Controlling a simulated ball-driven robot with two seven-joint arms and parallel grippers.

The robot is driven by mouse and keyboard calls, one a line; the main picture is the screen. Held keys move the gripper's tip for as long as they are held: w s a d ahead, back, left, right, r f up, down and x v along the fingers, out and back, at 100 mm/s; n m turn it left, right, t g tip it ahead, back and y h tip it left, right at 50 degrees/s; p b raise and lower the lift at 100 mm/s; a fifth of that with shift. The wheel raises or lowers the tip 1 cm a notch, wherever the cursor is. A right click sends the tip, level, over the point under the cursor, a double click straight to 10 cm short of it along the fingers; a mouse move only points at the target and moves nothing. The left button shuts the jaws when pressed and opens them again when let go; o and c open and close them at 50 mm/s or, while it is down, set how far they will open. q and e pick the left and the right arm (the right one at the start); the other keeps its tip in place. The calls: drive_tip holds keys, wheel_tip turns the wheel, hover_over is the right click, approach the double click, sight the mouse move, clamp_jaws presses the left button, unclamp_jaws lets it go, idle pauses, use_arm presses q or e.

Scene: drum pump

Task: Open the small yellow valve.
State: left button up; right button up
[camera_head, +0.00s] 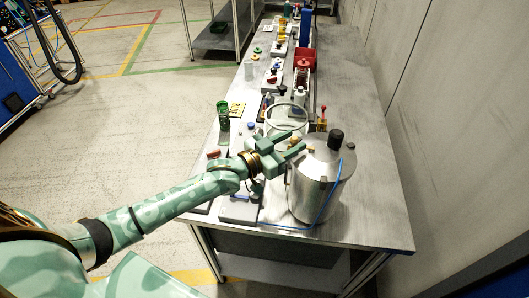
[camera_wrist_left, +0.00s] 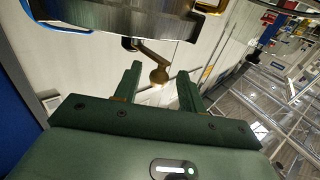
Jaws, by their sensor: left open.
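A shiny metal drum (camera_head: 318,190) with a black cap (camera_head: 336,139) stands near the front of the bench. My left gripper (camera_head: 294,142) is at the upper left side of the drum, fingers pointing toward it. In the left wrist view, a brass-yellow lever with a round end (camera_wrist_left: 158,73) hangs beside the drum (camera_wrist_left: 125,18). I take it for the small yellow valve. Its round end appears between the spread fingertips of my left gripper (camera_wrist_left: 159,75), with gaps on both sides. I see no contact. My right gripper is not in view.
The long metal bench (camera_head: 370,205) has free room to the right of the drum. A blue hose (camera_head: 334,195) runs down the drum's side. A red bin (camera_head: 305,58) and several small items line the far bench.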

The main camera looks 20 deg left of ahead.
use_arm(q)
drive_tip(key=v, duration=1.4)
drive_tip(key=shift+s+a, duration=0.15)
drive_tip(key=shift+s, duration=0.2)
